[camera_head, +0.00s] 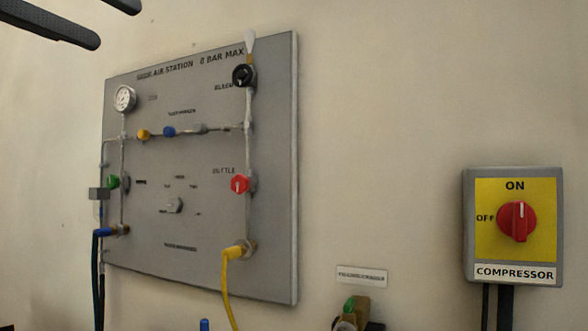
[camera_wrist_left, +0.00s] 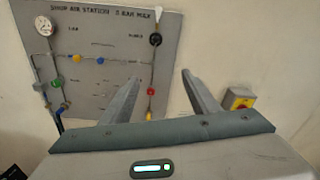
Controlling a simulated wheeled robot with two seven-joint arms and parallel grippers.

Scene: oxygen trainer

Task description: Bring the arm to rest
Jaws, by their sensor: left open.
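My left gripper (camera_head: 95,22) comes in at the top left corner of the head view, with dark fingers apart and nothing between them. In the left wrist view its two grey fingers (camera_wrist_left: 157,98) are spread wide and empty, pointing towards the wall. The grey air station panel (camera_head: 215,225) hangs on the wall below and to the right of the gripper in the head view. It also shows behind the fingers in the left wrist view (camera_wrist_left: 110,30). My fingers do not appear to touch it. My right gripper is not in view.
The panel carries a gauge (camera_head: 125,98), a black knob (camera_head: 244,75), a red knob (camera_head: 240,184) and a green knob (camera_head: 113,182). A yellow hose (camera_head: 228,285) hangs below. The compressor switch box (camera_head: 515,222) is at the right. Bare wall (camera_head: 385,120) lies between.

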